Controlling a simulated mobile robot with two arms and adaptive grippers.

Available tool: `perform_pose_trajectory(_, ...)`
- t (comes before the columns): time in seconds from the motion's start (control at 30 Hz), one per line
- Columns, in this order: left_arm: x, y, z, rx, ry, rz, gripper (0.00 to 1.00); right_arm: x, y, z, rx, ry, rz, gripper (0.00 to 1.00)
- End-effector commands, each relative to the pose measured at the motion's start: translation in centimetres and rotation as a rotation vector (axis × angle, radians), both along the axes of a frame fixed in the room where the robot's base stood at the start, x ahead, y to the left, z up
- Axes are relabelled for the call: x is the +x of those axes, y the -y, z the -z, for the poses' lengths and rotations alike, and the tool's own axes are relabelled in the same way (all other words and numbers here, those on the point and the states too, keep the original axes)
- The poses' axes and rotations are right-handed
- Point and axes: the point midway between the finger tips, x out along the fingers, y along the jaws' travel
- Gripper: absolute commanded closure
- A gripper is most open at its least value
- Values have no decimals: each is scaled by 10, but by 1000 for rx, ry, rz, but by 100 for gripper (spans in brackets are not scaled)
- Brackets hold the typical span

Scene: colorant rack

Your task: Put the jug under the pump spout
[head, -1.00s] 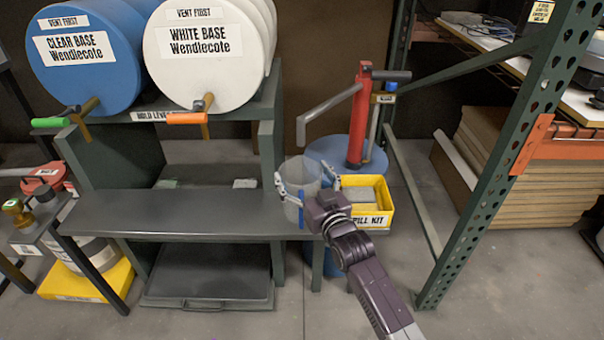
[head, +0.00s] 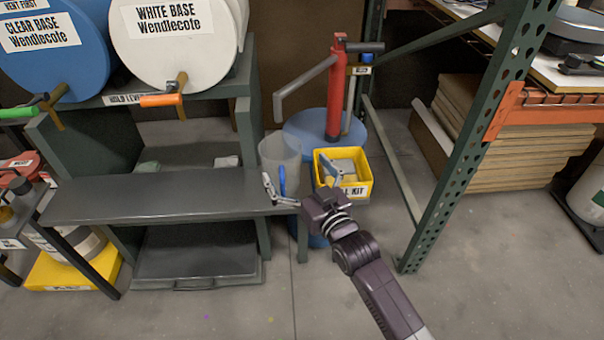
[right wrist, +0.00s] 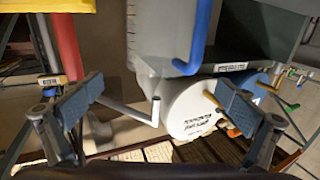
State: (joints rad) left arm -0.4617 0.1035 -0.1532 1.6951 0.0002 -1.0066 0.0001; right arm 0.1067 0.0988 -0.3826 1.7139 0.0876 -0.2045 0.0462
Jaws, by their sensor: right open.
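The clear jug (head: 280,153) with a blue handle stands upright at the right end of the grey bench. The red pump (head: 335,95) rises behind and to the right of it; its grey spout (head: 278,104) ends above the jug's mouth in the picture. I cannot tell the exact depth alignment. My right gripper (head: 298,177) is open in front of the jug, its fingers apart from it. In the right wrist view the picture is upside down: the open fingers (right wrist: 158,102) flank empty space, with the jug (right wrist: 160,38) and blue handle (right wrist: 195,40) above. My left gripper is not in view.
A yellow spill kit bin (head: 343,188) is close right of the jug, near my right gripper. The blue drum (head: 305,125) is behind. A green rack post (head: 470,140) stands at right. Base drums (head: 165,45) sit on the shelf at left. Front floor is clear.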

Motion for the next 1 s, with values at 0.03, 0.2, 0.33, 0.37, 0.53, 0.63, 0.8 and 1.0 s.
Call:
perform_pose_trajectory(0.03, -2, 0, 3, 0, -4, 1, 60, -10, 4, -1, -1, -2, 0, 0)
perform_pose_trajectory(0.2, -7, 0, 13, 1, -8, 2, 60, -29, 12, 0, -1, -2, 0, 0)
perform_pose_trajectory(0.33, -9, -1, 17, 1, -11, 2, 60, -36, 14, 0, 0, 0, 0, 0)
perform_pose_trajectory(0.37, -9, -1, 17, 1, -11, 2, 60, -37, 15, 0, 0, -1, 0, 0)
perform_pose_trajectory(0.53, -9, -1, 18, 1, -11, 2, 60, -38, 15, 0, 0, -1, 0, 0)
perform_pose_trajectory(0.63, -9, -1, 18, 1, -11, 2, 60, -40, 19, 16, -12, -37, 8, 0)
perform_pose_trajectory(0.8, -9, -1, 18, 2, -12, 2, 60, -68, 46, 120, -95, -286, 60, 0)
perform_pose_trajectory(1.0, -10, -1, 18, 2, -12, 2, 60, -174, 102, 284, -243, -744, 133, 0)
